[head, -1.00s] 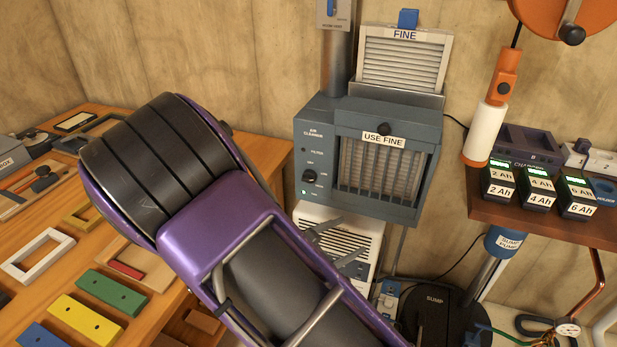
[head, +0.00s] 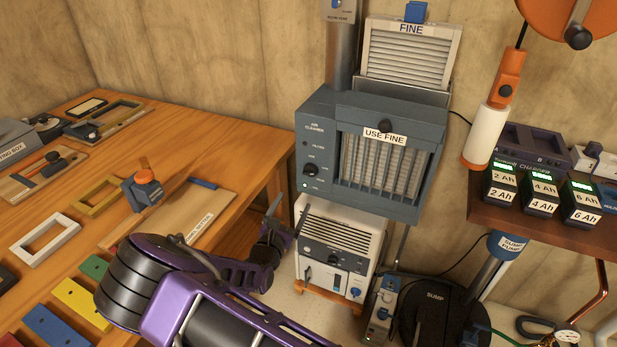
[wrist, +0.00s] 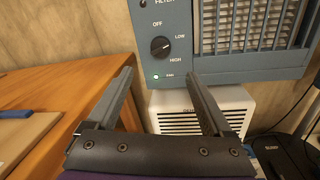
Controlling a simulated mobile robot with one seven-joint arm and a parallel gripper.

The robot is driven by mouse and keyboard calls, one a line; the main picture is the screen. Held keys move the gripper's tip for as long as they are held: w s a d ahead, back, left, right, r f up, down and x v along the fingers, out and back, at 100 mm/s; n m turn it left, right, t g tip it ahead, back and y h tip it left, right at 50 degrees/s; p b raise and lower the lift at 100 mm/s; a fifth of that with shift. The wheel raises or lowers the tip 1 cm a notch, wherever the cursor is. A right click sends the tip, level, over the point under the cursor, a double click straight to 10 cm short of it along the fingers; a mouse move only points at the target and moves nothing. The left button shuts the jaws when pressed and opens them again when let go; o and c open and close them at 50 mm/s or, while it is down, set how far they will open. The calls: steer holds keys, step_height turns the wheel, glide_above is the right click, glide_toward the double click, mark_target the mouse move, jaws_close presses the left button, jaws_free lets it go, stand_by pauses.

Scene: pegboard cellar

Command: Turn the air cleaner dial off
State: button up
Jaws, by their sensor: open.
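The air cleaner (head: 322,118) is a blue-grey box on the wall with a slatted front. Its black dial (head: 310,170) is at the lower left of the front. In the wrist view the dial (wrist: 160,46) is ringed by OFF, LOW and HIGH labels, and its pale mark seems to point toward LOW. A green lamp (wrist: 155,77) glows below the dial. My gripper (head: 288,212) is open and empty, below and left of the dial. In the wrist view its fingers (wrist: 160,75) spread apart below the dial, touching nothing visible.
A white louvred unit (head: 338,240) stands below the air cleaner. A wooden workbench (head: 215,140) with frames and blocks lies left. A shelf (head: 490,215) with battery chargers is at right. A black sump lid (head: 432,315) is low on the floor.

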mark_target(309, 175)
steer(key=b+x, duration=0.1)
steer(key=x, duration=1.2)
steer(key=shift+w+d+b, duration=0.1)
steer(key=shift+w+b, duration=0.05)
steer(key=shift+b, duration=0.15)
jaws_close()
